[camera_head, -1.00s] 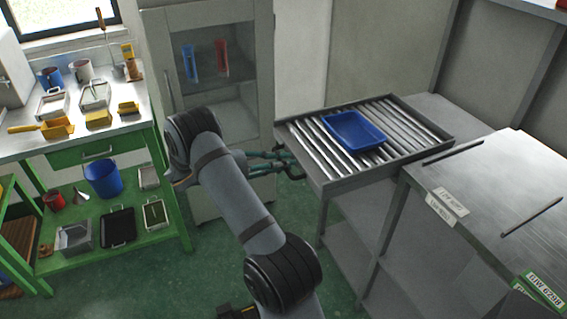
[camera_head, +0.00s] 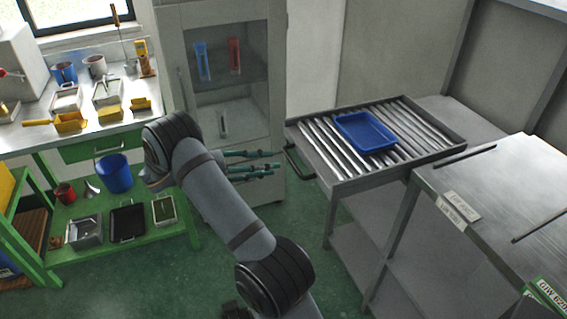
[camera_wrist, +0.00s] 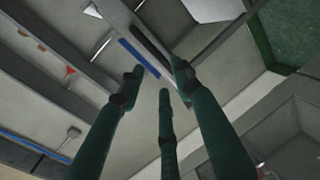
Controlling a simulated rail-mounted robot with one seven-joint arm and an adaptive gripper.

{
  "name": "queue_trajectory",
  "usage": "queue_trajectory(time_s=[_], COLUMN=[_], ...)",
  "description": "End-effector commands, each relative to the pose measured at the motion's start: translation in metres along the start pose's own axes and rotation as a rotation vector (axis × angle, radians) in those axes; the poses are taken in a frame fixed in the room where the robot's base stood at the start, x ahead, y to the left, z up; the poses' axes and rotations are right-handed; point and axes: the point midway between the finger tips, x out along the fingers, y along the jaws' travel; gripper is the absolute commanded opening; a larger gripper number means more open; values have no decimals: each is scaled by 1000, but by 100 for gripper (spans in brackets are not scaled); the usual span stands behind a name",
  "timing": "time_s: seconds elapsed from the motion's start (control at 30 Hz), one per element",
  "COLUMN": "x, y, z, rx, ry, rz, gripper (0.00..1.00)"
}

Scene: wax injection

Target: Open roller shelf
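The roller shelf (camera_head: 327,163) is a grey frame with metal rollers, standing out from the grey rack at right. A blue tray (camera_head: 365,131) lies on its rollers. A dark handle (camera_head: 293,165) sticks out from its left front side. My gripper (camera_head: 276,163) has green fingers and is just left of the handle, apart from it as far as the head view shows. In the wrist view, my gripper (camera_wrist: 160,80) has its three fingers spread with nothing between them. I cannot clearly identify the shelf handle in the wrist view.
A glass-front cabinet (camera_head: 221,25) stands behind my gripper. A green bench (camera_head: 170,238) with tools, pans and a blue bucket (camera_head: 114,173) is at left. A metal-topped table (camera_head: 500,185) is at right. The green floor (camera_head: 190,290) is clear in front.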

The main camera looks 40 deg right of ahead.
Motion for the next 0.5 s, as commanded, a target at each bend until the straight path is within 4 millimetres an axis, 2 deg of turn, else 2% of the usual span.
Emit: queue_trajectory(time_s=[0.03,0.2,0.5], x=[-9,-29,-34], y=[0,0,0], z=[0,0,0], rx=[2,1,0], ry=[0,-1,-2], rz=[-1,-1,0], gripper=[34,34,34])
